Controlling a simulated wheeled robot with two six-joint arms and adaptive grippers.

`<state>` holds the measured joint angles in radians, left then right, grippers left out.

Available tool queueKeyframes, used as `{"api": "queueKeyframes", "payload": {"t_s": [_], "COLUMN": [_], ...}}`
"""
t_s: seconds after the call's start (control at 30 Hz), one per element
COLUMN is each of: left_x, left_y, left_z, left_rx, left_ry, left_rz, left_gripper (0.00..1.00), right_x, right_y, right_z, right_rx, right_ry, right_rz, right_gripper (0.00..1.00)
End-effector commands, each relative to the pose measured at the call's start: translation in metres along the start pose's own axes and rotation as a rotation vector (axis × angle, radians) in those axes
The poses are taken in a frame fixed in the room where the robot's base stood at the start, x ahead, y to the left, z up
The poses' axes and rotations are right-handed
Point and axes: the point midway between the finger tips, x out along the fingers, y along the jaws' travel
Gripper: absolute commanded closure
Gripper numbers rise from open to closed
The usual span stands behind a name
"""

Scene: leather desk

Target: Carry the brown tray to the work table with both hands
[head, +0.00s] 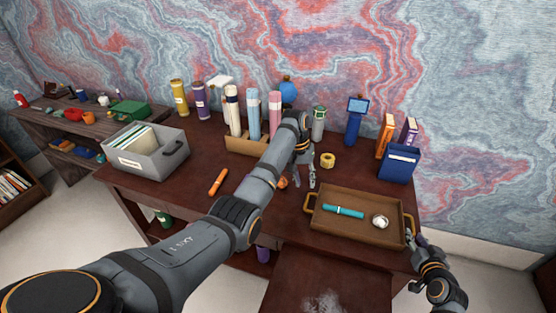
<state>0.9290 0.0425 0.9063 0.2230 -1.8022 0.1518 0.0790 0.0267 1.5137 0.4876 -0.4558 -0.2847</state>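The brown tray (345,232) lies flat on the dark red-brown desk (190,195), near its right front edge. It has a yellowish handle at each end and holds a teal cylinder (344,211) and a small white round item (379,221). My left gripper (305,182) points down just behind the tray's left handle (308,204), apart from it, with its fingers spread and empty. My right gripper (413,239) is at the tray's right handle (408,228). Its fingers are small and partly hidden, so I cannot tell its grip. Which surface is the work table is unclear.
A grey file box (148,160) stands on the desk's left. A wooden holder with rolls (240,145), bottles and a yellow tape ring (327,160) stand behind. A blue box (399,165) is at back right. An orange cylinder (218,182) lies left of my arm. Another cluttered table (60,125) is far left.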

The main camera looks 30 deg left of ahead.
Motion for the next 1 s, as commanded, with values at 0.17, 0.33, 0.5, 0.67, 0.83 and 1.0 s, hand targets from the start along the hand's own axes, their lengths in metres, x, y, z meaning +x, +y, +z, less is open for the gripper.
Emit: {"api": "queueKeyframes", "payload": {"t_s": [0.17, 0.33, 0.5, 0.67, 0.83, 1.0], "left_x": [0.000, 0.000, 0.000, 0.000, 0.000, 0.000], "left_y": [0.000, 0.000, 0.000, 0.000, 0.000, 0.000], "left_z": [0.000, 0.000, 0.000, 0.000, 0.000, 0.000], "left_rx": [0.000, 0.000, 0.000, 0.000, 0.000, 0.000], "left_ry": [0.000, 0.000, 0.000, 0.000, 0.000, 0.000], "left_rz": [0.000, 0.000, 0.000, 0.000, 0.000, 0.000], "left_gripper": [0.65, 0.65, 0.65, 0.65, 0.65, 0.65], "right_x": [-0.034, -0.057, -0.065, -0.065, -0.065, -0.065], "right_y": [0.001, 0.001, 0.000, 0.000, 0.000, 0.000], "right_z": [0.004, 0.001, -0.002, -0.002, -0.003, -0.003], "right_rx": [-0.003, -0.003, -0.004, -0.004, -0.004, -0.004], "right_ry": [-0.005, 0.002, 0.006, 0.007, 0.008, 0.008], "right_rz": [0.002, 0.002, 0.002, 0.001, 0.001, 0.001], "right_gripper": [0.65, 0.65, 0.65, 0.65, 0.65, 0.65]}}
